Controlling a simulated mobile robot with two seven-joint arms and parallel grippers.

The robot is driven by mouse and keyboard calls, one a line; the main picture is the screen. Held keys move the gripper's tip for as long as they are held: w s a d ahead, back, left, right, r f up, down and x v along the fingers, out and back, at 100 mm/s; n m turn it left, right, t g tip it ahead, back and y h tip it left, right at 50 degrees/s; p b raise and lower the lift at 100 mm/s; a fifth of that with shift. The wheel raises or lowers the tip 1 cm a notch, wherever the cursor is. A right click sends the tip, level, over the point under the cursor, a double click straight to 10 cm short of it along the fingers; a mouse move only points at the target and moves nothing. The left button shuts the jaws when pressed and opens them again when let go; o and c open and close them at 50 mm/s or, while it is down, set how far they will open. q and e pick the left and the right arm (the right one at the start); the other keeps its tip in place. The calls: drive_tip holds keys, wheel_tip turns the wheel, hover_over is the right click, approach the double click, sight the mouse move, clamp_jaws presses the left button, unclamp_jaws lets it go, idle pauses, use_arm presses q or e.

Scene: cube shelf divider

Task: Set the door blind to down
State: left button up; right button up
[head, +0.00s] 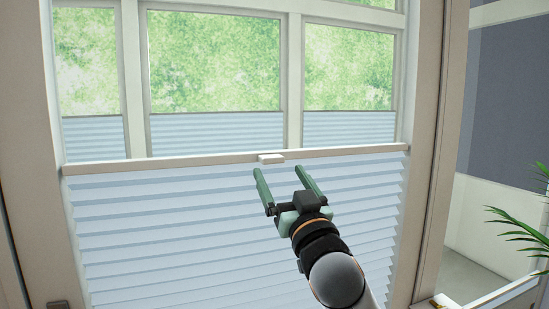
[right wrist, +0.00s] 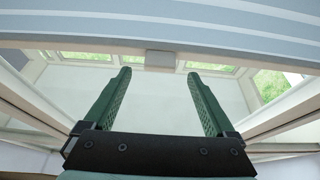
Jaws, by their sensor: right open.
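The door blind (head: 230,225) is a pale blue pleated shade covering the lower part of the door window, with bare glass above it. Its white top rail (head: 180,160) runs across the window and carries a small white handle (head: 271,158) near its middle. My right gripper (head: 279,170) is open and empty, its green fingers pointing up just below the handle. In the right wrist view the handle (right wrist: 159,60) appears between the two fingertips (right wrist: 158,73); I see no contact. My left gripper is not in view.
The door frame (head: 432,150) stands to the right of the blind. Beyond it are a grey and white wall (head: 510,110) and green plant leaves (head: 520,225). More windows with blinds (head: 215,132) show through the glass. The space before the blind's left side looks free.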

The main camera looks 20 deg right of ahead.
sight(274, 163)
drive_tip(key=shift+p+x, duration=0.5)
drive_tip(key=shift+x, duration=1.9)
drive_tip(key=shift+c, duration=0.2)
clamp_jaws()
